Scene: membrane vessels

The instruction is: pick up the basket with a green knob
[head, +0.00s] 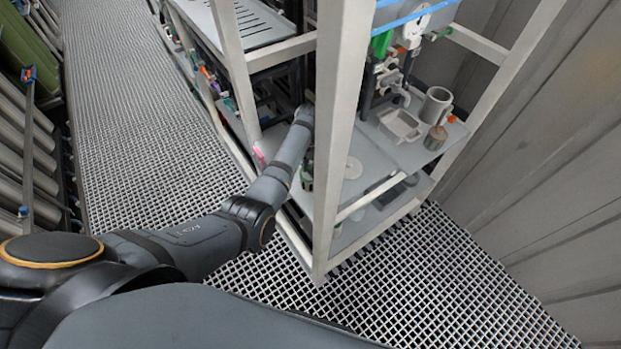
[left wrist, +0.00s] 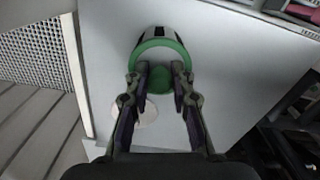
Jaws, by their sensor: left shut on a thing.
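The basket (left wrist: 157,38) with a green rim and green knob (left wrist: 179,72) is in the left wrist view, upper middle, over a pale grey shelf. My left gripper (left wrist: 160,76) has its two fingers on either side of the green knob and is shut on it. In the head view my left arm reaches into the frame rack, and the basket (head: 307,182) shows only as a small dark and green piece beside the white post. The left fingers are mostly hidden there. I cannot tell whether the basket touches the shelf. My right gripper is not in view.
A white post (head: 338,120) stands just right of my left arm. A white round disc (head: 352,168) lies on the shelf (head: 318,200). A white tray (head: 400,125) and a grey mug (head: 436,104) stand farther right. The grating floor (head: 150,130) at left is clear.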

